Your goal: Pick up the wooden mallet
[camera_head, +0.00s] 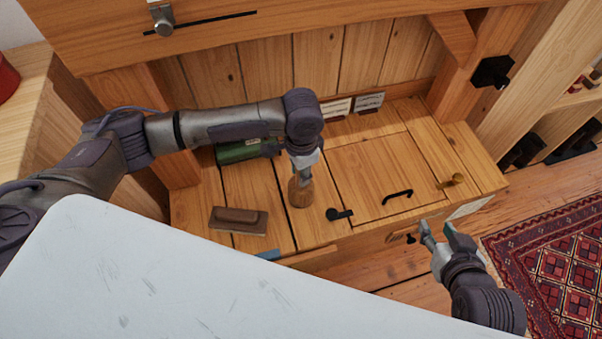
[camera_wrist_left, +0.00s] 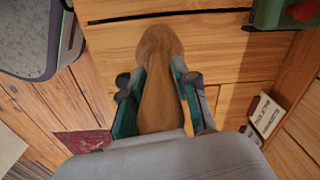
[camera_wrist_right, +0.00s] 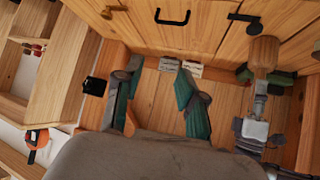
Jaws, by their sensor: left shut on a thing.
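The wooden mallet (camera_head: 300,194) is a brown turned-wood piece, upright over the wooden bench top. My left gripper (camera_head: 304,164) comes down from above and is shut on it. In the left wrist view the mallet (camera_wrist_left: 158,85) lies between both fingers (camera_wrist_left: 158,95), its rounded end reaching beyond them. It also shows in the right wrist view (camera_wrist_right: 263,52). I cannot tell whether its lower end touches the bench. My right gripper (camera_head: 440,238) is at the bench's front right, apart from the mallet. Its fingers (camera_wrist_right: 158,95) are spread and empty.
A brown wooden block (camera_head: 238,220) lies left of the mallet, with a green tool (camera_head: 245,150) behind it. A black latch (camera_head: 340,214), a black handle (camera_head: 398,196) and a brass piece (camera_head: 452,181) are to the right. A white surface (camera_head: 180,270) fills the foreground.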

